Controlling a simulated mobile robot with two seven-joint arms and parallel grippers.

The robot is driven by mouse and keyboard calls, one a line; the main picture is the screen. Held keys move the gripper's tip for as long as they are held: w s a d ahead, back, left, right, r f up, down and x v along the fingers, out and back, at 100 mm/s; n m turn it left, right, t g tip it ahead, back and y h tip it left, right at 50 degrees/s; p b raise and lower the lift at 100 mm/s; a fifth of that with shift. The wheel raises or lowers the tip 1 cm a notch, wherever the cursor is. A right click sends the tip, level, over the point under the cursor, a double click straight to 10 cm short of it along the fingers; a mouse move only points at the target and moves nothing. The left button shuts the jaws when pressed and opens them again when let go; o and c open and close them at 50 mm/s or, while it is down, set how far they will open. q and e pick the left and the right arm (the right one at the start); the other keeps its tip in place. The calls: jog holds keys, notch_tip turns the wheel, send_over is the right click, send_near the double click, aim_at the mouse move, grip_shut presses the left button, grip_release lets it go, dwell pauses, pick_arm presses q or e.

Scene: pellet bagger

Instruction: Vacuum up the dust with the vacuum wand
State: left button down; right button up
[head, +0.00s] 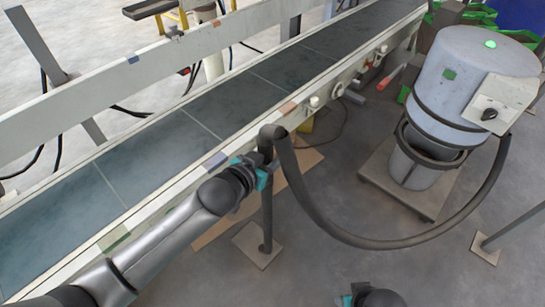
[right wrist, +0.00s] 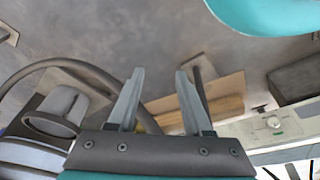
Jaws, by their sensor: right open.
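The vacuum wand (head: 267,215) is a dark upright tube beside the conveyor, its lower end near a square floor plate. A thick dark hose (head: 345,235) runs from its top to the grey vacuum drum (head: 470,80) on the right. My left gripper (head: 264,175) is at the upper part of the wand and appears closed around it; the fingers are partly hidden. My right gripper (right wrist: 158,95) is open and empty above the floor; its hand (head: 368,297) shows at the bottom of the head view. I cannot make out dust clearly.
A long conveyor (head: 190,135) with pale side rails crosses the view diagonally. A brown flat sheet (head: 300,170) lies on the floor beside it. The drum stands on a low base plate (head: 430,200). A post stands on a foot plate (head: 487,250) at right. Grey floor between is open.

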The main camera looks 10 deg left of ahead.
jog(key=shift+w+r+t+b, duration=0.85)
jog(key=shift+r+b, duration=1.6)
jog(key=shift+r, duration=2.55)
pick_arm(q)
jog(key=w+a+f+b, duration=0.2)
jog(key=w+a+f, duration=0.1)
jog(key=w+a, duration=0.6)
jog(key=shift+w+a+f, duration=0.3)
jog(key=shift+a, duration=1.65)
pick_arm(e)
jog(key=shift+w+a+f+t+y, duration=0.1)
jog(key=shift+w+a+t+y, duration=0.45)
jog(key=shift+w+a+t, duration=0.5)
jog(key=shift+w+a+t+y, duration=0.55)
jog(key=shift+w+a+t, duration=0.25)
jog(key=shift+a, duration=0.35)
